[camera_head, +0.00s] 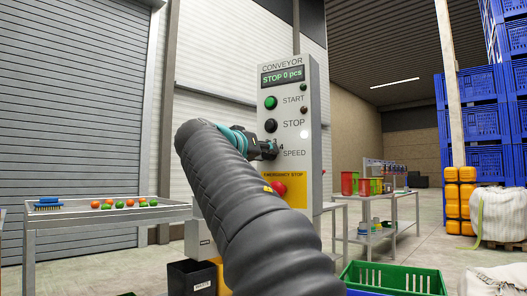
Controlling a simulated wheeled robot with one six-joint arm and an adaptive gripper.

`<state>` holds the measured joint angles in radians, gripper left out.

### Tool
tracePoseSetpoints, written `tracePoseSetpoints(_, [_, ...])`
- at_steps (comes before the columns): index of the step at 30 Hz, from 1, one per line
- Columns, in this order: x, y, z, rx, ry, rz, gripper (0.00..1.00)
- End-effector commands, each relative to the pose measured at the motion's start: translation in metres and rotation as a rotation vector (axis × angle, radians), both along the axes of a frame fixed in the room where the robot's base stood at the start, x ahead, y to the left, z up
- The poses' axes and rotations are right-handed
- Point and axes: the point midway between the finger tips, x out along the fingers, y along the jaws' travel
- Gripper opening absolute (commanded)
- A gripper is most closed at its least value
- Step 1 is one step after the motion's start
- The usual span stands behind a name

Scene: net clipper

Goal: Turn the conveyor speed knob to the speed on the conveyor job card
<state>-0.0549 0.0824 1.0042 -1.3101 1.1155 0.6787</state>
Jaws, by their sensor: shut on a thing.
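The grey conveyor control box (308,150) stands upright in the middle of the view. Its display (283,76) reads "STOP 0 pcs". Below are a green START button (270,102), a black STOP button (270,126) and the SPEED label (294,153). My gripper (269,149) reaches the panel just left of that label and is shut on the speed knob, which it hides. A dial mark that looks like 4 shows just right of the fingers. The knob's pointer is hidden. I cannot make out a job card.
A red emergency stop (279,188) on a yellow plate sits below the gripper, close to my arm. A table (110,213) with red and green balls stands left. A green crate (393,278) and a shelf table with red bins (348,183) are right.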

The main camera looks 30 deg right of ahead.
Motion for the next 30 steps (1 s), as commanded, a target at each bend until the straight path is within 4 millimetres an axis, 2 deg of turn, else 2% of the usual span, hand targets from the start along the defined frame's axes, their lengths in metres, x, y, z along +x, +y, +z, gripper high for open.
tracePoseSetpoints(30, [0.0013,0.0013,0.0014,-0.512,0.788,0.0,0.0])
